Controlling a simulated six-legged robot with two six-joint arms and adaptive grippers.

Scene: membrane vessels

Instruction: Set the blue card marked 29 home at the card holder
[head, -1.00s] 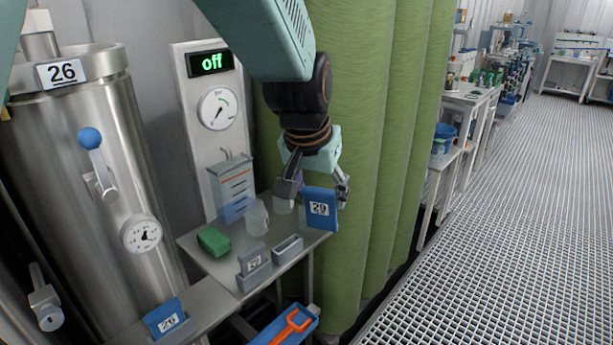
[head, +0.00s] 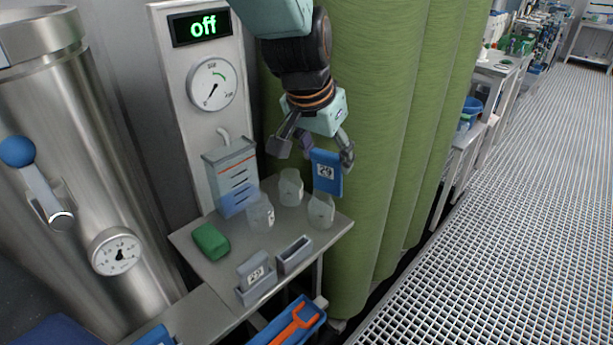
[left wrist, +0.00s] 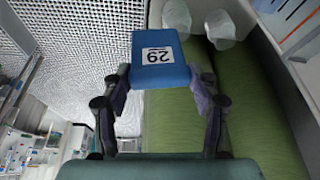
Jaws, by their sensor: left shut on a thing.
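My left gripper (head: 313,153) is shut on the blue card marked 29 (head: 327,172). It holds the card roughly upright in the air, above the right side of the small shelf. In the left wrist view the card (left wrist: 160,62) sits between the two fingers, its white label facing the camera. Two grey card holders stand at the shelf's front. One, the slotted block (head: 294,256), looks empty; the other (head: 257,291) bears a grey card with a number I cannot read surely. The held card is apart from both. My right gripper is not in view.
Clear jars (head: 321,212) stand on the shelf (head: 212,272) below the card, near a green block (head: 211,241). A green curtain (head: 390,130) hangs close on the right. A steel vessel (head: 75,190) stands left. A blue tray (head: 275,326) with an orange tool is below.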

